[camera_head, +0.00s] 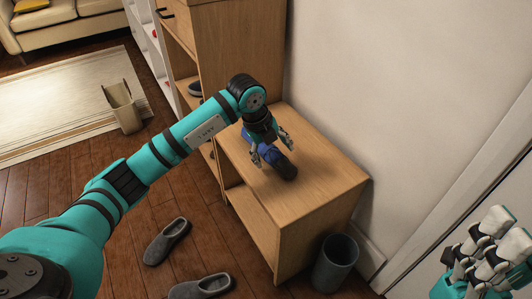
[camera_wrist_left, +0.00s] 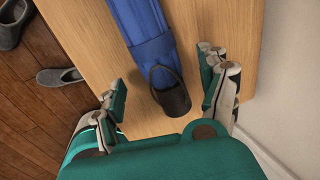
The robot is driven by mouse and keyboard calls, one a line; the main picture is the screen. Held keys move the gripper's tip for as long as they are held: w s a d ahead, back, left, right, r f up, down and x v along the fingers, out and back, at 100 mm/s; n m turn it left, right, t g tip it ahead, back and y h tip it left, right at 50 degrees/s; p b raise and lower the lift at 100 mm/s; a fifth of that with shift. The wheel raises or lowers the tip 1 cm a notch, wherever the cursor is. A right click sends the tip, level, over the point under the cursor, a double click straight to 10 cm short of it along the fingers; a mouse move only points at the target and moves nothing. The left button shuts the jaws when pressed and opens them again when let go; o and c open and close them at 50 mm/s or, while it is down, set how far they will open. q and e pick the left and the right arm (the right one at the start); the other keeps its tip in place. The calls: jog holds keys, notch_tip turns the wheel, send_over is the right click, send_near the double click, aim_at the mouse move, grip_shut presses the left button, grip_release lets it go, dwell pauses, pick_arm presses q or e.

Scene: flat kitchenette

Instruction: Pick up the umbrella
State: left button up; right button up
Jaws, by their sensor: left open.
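The umbrella (camera_head: 284,166) is blue with a dark rounded handle end and lies on top of the low wooden bench cabinet (camera_head: 325,178). In the left wrist view the folded blue umbrella (camera_wrist_left: 149,35) runs from the top edge down to its dark looped handle (camera_wrist_left: 172,93). My left gripper (camera_head: 271,148) is open above the umbrella, and its arm hides part of it. In the left wrist view the fingers of my left gripper (camera_wrist_left: 167,92) stand apart on either side of the handle. My right gripper (camera_head: 487,245) is at the right edge, away from the umbrella.
Grey slippers (camera_head: 167,241) lie on the wooden floor in front of the cabinet. A dark bin (camera_head: 335,263) stands beside the cabinet, near the wall (camera_head: 390,80). A taller wooden cabinet (camera_head: 235,45) stands behind.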

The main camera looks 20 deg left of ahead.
pick_arm(q)
jog(key=x, duration=0.2)
jog(key=shift+w+f+b, duration=0.1)
jog(key=shift+f+b, duration=0.2)
jog(key=shift+r, duration=0.1)
jog(key=c, duration=1.5)
jog(key=shift+c, duration=0.2)
